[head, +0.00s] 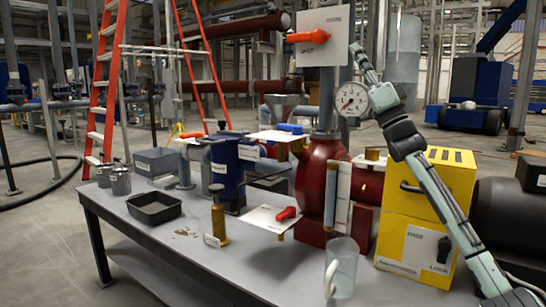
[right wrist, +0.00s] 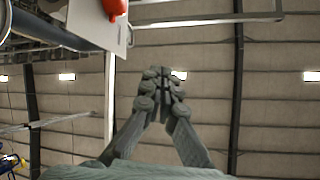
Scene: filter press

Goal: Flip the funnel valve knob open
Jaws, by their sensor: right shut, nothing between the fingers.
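A grey funnel (head: 281,103) stands behind the red vessel (head: 318,180), with a blue handle (head: 290,128) just below it above a white plate. An orange-red knob (head: 308,36), lying sideways, is on an upright white plate (head: 333,20) at the top. It also shows at the top of the right wrist view (right wrist: 115,7). No readable label ties a knob to the funnel. My right gripper (head: 355,48) is shut and empty, raised just right of the upright plate, apart from the knob. In the right wrist view its fingers (right wrist: 160,80) meet. My left gripper is out of view.
A pressure gauge (head: 351,99) sits close beside my right arm. A yellow lock box (head: 428,210), black tray (head: 154,208), brass cylinder (head: 218,220) and clear beaker (head: 343,268) stand on the grey bench (head: 190,265). Another red knob (head: 286,214) sits on a low white plate.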

